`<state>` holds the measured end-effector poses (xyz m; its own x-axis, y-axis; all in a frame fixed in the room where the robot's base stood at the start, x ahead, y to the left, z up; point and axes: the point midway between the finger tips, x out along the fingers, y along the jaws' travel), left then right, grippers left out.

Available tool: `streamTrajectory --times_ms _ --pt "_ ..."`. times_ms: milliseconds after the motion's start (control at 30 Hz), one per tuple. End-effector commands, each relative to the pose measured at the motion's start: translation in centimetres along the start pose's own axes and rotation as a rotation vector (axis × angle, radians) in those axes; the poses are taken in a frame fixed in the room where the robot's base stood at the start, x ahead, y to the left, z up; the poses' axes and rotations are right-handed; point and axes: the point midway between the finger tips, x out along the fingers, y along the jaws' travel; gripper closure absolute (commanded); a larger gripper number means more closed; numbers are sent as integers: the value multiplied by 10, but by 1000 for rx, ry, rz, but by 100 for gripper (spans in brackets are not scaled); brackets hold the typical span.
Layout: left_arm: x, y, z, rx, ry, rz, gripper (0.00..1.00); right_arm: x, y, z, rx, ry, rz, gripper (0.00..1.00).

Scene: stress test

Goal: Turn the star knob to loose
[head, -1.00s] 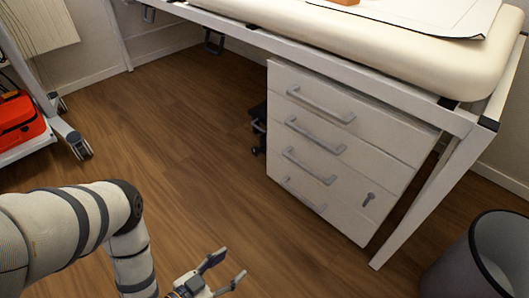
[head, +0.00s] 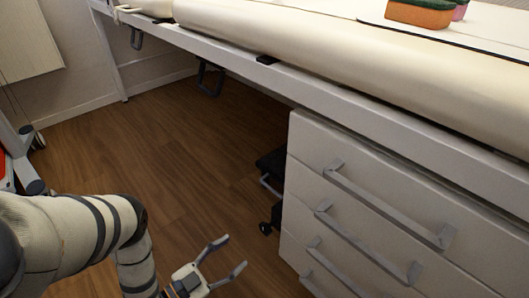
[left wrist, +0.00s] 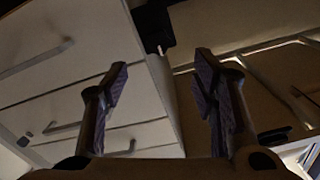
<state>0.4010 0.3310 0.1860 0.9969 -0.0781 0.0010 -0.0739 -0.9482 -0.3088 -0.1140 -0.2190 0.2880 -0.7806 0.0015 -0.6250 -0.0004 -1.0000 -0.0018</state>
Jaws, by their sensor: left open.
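I cannot make out a star knob in either view. My left gripper (head: 231,254) is in the lower middle of the head view, in front of the left edge of the white drawer unit (head: 300,196). Its two fingers are spread and nothing is between them. In the left wrist view the open fingers (left wrist: 160,70) point up the picture, with drawer fronts to their left and a dark block (left wrist: 153,25) beyond them. My right gripper is out of view.
A cream padded couch (head: 330,55) on a white frame (head: 220,48) runs across the top. A green and orange sponge (head: 418,13) lies on it. A dark object (head: 270,165) stands beside the drawers. Brown floor (head: 150,150) is clear to the left.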

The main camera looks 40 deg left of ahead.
Motion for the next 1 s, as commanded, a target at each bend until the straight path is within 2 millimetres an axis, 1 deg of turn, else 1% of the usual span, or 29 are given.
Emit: streamTrajectory --times_ms 200,300,400,533,800,867,900,967,1000 --pt "56 0 1 0 3 -2 47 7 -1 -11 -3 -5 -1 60" --pt "79 0 1 0 3 -3 47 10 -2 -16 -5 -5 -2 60" --pt "96 0 1 1 2 -1 47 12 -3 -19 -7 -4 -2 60" --pt "108 0 0 2 1 -1 47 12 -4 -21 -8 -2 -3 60" --pt "110 0 0 1 -1 1 47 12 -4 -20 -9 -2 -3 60" --pt "110 0 0 1 -1 0 60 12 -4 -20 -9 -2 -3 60" --pt "110 0 0 1 -1 0 70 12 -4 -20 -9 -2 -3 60" --pt "110 0 0 1 -1 0 83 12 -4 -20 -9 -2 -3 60" --pt "110 0 0 1 -1 0 92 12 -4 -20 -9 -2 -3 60"
